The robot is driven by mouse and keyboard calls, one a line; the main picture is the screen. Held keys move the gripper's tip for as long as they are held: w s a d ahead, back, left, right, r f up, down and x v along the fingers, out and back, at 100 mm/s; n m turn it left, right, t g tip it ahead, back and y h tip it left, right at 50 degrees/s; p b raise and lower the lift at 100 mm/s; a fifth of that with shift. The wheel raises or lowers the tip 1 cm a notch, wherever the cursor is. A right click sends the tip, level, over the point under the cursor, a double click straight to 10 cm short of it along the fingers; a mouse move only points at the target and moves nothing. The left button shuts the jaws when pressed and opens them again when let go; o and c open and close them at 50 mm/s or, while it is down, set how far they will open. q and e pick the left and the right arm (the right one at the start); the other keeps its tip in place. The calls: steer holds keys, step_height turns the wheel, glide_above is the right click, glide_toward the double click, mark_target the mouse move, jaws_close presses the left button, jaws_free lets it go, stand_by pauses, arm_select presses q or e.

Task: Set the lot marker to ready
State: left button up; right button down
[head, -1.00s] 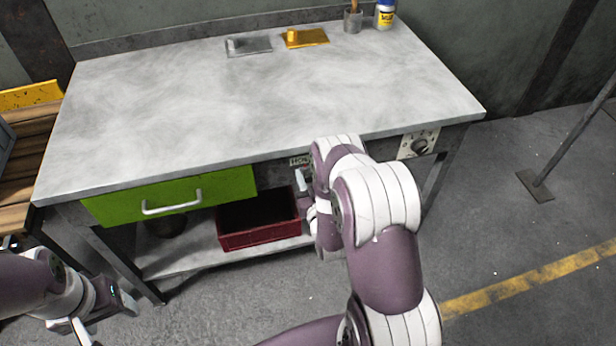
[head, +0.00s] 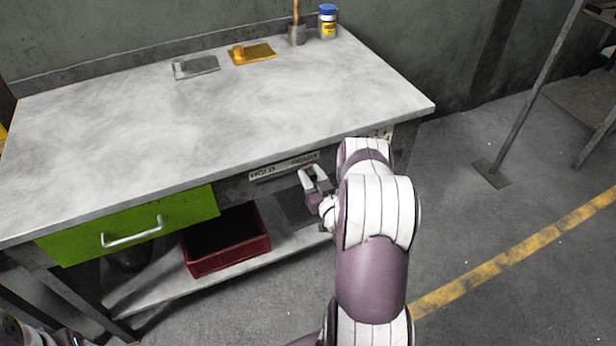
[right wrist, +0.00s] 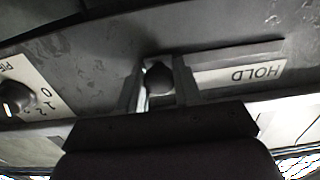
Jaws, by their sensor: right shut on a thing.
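The lot marker is a pale strip (head: 284,166) on the front of the workbench, with HOLD at its left end and READY at its right in the head view. My right gripper (head: 313,178) is at the READY end, clear of HOLD. In the right wrist view, the right gripper (right wrist: 159,88) is shut on a dark round knob (right wrist: 158,78), with a finger on each side. The HOLD label (right wrist: 256,74) shows upside down, uncovered, beside it. The READY text is hidden in that view. My left gripper is out of view; only a bit of its arm shows.
A numbered dial (right wrist: 15,96) sits on the same front, beside the marker. A green drawer (head: 130,225) and a red bin (head: 228,240) are to the left. The bench top (head: 220,110) is mostly clear, with plates, a cup and a bottle at the back.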

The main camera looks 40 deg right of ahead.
steer(key=c, duration=0.9)
jaws_free()
steer(key=shift+d, duration=0.25)
steer(key=shift+s+d, duration=0.1)
steer(key=v, duration=1.2)
steer(key=shift+s+a+p, duration=0.2)
steer(key=shift+s+p, duration=0.1)
steer(key=shift+p, duration=0.1)
